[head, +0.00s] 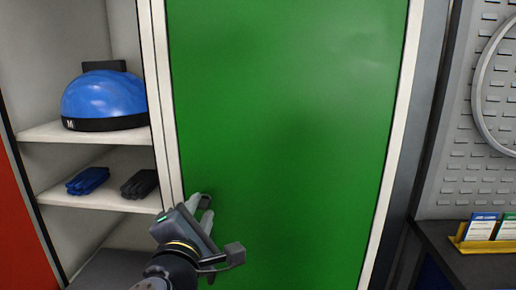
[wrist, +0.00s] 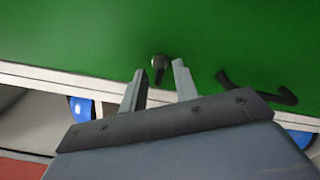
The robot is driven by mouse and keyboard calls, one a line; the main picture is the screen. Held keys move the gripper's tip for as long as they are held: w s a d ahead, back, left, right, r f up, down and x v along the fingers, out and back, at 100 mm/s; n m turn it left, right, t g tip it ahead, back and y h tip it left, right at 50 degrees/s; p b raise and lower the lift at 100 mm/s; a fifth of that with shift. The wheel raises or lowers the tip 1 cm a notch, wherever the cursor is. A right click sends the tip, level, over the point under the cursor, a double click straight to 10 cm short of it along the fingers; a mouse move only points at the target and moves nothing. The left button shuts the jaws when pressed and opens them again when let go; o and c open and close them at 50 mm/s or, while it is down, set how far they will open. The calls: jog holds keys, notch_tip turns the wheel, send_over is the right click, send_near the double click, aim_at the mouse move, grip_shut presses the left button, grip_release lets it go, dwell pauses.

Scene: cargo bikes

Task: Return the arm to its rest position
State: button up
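My gripper (head: 206,207) is low in the head view, in front of the lower left part of a large green panel (head: 290,110) with pale edges. In the wrist view my gripper (wrist: 159,70) has its two grey fingers apart, with nothing held between them. A small dark knob (wrist: 158,62) on the green surface shows between and just beyond the fingertips. I cannot tell whether the fingers touch the panel. The lower part of my arm is cut off by the head view's bottom edge.
Left of the panel, open shelves hold a blue helmet (head: 104,97), blue gloves (head: 88,180) and dark gloves (head: 140,184). In the wrist view a black bent handle (wrist: 257,91) lies right of the fingers. A dark bench (head: 440,258) with a yellow holder (head: 480,245) stands at right.

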jog(key=shift+r+n+p, duration=0.2)
jog(key=shift+n+p, duration=3)
jog(key=shift+p, duration=2.25)
jog(key=shift+s+f, duration=0.15)
jog(key=shift+s+a+f+b, duration=0.1)
jog(key=shift+s+b, duration=0.2)
jog(key=shift+s, duration=0.9)
